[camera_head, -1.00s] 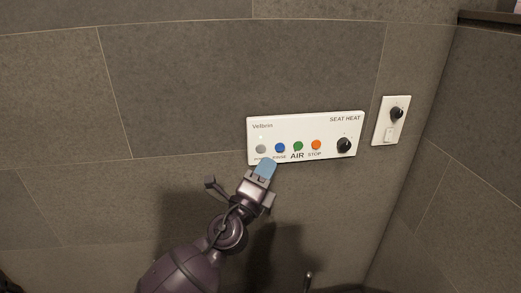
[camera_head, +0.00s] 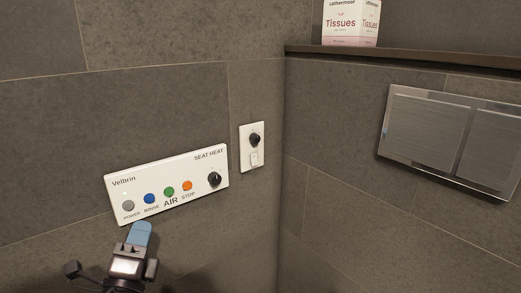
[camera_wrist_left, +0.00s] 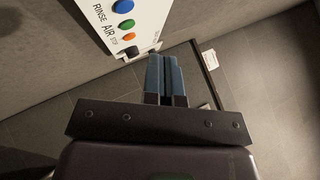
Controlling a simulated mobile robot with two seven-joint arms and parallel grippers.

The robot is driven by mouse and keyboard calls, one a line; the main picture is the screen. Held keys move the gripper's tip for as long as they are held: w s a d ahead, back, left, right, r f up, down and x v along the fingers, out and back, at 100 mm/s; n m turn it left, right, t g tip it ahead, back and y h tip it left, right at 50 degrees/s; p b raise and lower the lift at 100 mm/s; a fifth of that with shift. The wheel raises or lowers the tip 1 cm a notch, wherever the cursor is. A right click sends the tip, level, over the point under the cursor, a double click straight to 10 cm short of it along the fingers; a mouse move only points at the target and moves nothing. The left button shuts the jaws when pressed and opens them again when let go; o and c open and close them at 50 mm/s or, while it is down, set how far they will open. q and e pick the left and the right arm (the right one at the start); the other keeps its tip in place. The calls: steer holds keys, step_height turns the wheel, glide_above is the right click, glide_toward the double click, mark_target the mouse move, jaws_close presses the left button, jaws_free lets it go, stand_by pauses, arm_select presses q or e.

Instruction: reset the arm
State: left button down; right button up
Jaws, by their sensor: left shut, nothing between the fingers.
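My left gripper (camera_head: 141,234) is at the lower left of the head view, just below the white control panel (camera_head: 205,164). Its blue fingertips (camera_wrist_left: 166,78) are together and empty in the left wrist view. The panel carries a grey power button (camera_head: 128,205), a blue rinse button (camera_head: 149,198), a green air button (camera_head: 169,191), an orange stop button (camera_head: 187,185) and a black seat heat knob (camera_head: 214,179). In the wrist view the panel (camera_wrist_left: 150,18) is beyond the fingers, at the upper left. Whether the fingertips touch it is unclear. My right gripper is not in view.
A small white wall plate (camera_head: 246,161) with a black knob is right of the panel. A metal double flush plate (camera_head: 448,143) is on the right wall. A tissue box (camera_head: 350,24) stands on a dark shelf (camera_head: 420,58) above. The wall between is bare.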

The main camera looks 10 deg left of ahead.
arm_select(q)
steer(key=s+d+f+n+g+h, duration=0.15)
steer(key=s+f+n+g, duration=0.6)
steer(key=s+f, duration=0.85)
steer(key=s+d+f+n+g+h, duration=0.1)
steer(key=s+f+n+g, duration=0.15)
steer(key=s, duration=0.35)
steer(key=s+d+f+n+g+h, duration=0.1)
steer(key=s+f+n, duration=0.15)
steer(key=s, duration=0.35)
steer(key=s+d+f+n+g, duration=0.1)
steer(key=s+d+n, duration=0.1)
steer(key=s+n, duration=0.3)
step_height(320, 180, up, 10)
steer(key=s+a+n+p, duration=0.1)
steer(key=s+p, duration=0.1)
steer(key=p, duration=1.5)
steer(key=shift+a+r+p, duration=0.15)
steer(key=shift+a+p, duration=0.2)
steer(key=shift+p, duration=0.05)
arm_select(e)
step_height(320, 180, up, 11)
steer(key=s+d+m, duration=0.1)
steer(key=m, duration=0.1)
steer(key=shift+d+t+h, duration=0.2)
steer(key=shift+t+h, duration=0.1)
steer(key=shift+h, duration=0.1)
